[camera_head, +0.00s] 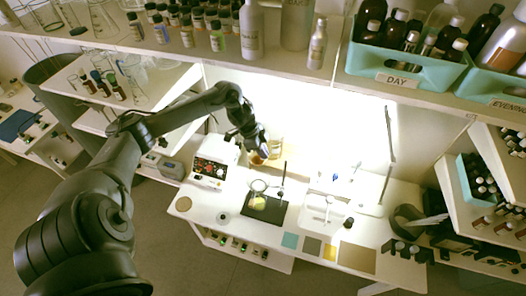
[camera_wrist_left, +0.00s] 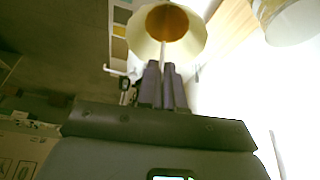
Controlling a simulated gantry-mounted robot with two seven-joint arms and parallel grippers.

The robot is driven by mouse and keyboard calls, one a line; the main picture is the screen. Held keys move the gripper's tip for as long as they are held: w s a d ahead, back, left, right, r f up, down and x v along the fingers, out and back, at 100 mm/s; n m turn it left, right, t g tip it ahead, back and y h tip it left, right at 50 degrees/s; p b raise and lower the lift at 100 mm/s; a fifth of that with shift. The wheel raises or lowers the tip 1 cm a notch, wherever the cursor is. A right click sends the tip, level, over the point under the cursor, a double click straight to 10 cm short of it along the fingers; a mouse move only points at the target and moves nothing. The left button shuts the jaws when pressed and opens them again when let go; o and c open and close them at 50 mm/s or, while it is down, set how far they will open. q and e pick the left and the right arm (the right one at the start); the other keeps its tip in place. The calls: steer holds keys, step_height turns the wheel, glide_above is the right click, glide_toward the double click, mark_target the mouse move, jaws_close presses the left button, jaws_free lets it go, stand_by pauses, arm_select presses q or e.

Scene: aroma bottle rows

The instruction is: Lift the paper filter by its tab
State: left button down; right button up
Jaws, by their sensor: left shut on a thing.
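The paper filter (camera_wrist_left: 196,37) shows in the left wrist view as a pale cone with a brown inside, its open mouth facing the camera. A thin pale tab runs from its rim down between my left gripper's (camera_wrist_left: 163,68) dark fingers, which are shut on it. In the head view my left gripper (camera_head: 257,149) is above the back of the white bench, with the brownish filter (camera_head: 257,160) just below it. Whether the filter touches anything beneath cannot be told. My right gripper is not in view.
A glass vessel (camera_head: 276,147) stands close right of the gripper. A white device with a red panel (camera_head: 209,170) stands to the left. A black mat (camera_head: 277,211) holds glassware in front. A shelf with bottles and a teal DAY crate (camera_head: 430,75) overhangs behind.

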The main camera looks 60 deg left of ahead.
mark_target(259, 159)
arm_select(q)
steer(key=shift+s+d+p, duration=0.35)
steer(key=shift+s+p, duration=0.1)
steer(key=shift+s, duration=0.05)
steer(key=shift+s+d+f+p, duration=0.1)
steer(key=shift+s+d+p, duration=0.25)
steer(key=shift+s+d, duration=0.55)
steer(key=s+d, duration=0.7)
steer(key=s, duration=0.1)
steer(key=shift+s+d, duration=0.25)
